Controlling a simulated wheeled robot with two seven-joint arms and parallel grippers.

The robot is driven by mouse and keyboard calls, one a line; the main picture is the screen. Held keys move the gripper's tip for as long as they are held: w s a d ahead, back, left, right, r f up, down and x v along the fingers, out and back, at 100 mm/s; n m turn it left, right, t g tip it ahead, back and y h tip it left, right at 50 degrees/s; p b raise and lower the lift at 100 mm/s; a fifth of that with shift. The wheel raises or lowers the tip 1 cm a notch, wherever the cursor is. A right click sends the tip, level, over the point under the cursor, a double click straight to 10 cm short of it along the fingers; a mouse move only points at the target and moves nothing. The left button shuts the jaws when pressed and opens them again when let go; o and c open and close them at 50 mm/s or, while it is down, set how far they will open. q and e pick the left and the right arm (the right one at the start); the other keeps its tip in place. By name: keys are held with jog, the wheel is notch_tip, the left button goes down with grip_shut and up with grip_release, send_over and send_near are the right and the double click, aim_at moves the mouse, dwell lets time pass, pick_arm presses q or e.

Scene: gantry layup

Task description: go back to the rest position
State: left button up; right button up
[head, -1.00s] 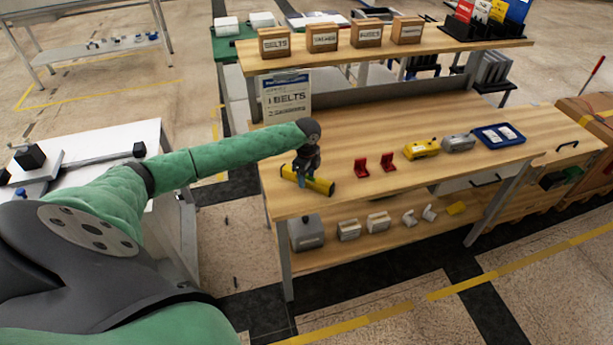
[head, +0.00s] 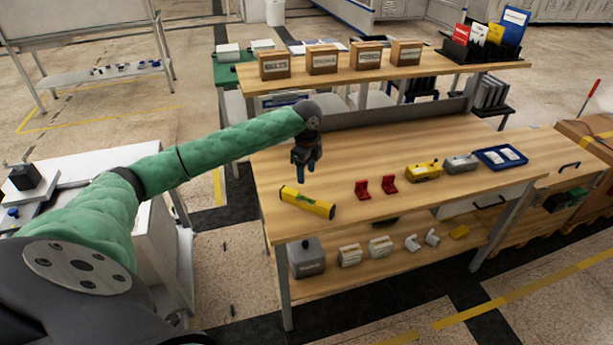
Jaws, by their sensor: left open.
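My left gripper (head: 304,161) hangs fingers-down at the end of the green-sleeved left arm. It is open and empty, above the left part of the wooden workbench (head: 350,165). A yellow level-like bar (head: 307,202) with a dark end lies on the bench near its front left edge. The gripper is behind and above the bar, apart from it. My right gripper is not in view.
Two red holders (head: 376,187), a yellow device (head: 423,172), a grey device (head: 460,163) and a blue tray (head: 500,157) stand to the right. A shelf with labelled boxes (head: 322,58) spans the back. A white table (head: 110,210) stands left.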

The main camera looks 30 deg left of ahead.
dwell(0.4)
pick_arm(q)
jog(key=s+d+f+n+t+h, duration=0.1)
jog(key=s+d+f+n, duration=0.1)
jog(key=s+d+f, duration=0.75)
jog(key=s+d+f+n+t+h, duration=0.15)
jog(key=s+d+f, duration=0.45)
jog(key=d, duration=0.7)
jog(key=s+n+t+y, duration=0.1)
jog(key=s+n+y, duration=0.1)
jog(key=s+n, duration=1.5)
jog(key=s+d+f+m+g, duration=0.1)
jog(key=s+f+m, duration=0.2)
jog(key=f, duration=1.4)
jog(key=s+d+f+m, duration=0.1)
jog(key=s+f+m, duration=0.15)
jog(key=f, duration=1.45)
jog(key=s+f, duration=0.3)
jog(key=f, duration=0.3)
jog(key=s+f, duration=0.2)
jog(key=f, duration=0.5)
jog(key=shift+s+g, duration=0.35)
jog(key=shift+s, duration=0.05)
jog(key=shift+d, duration=0.1)
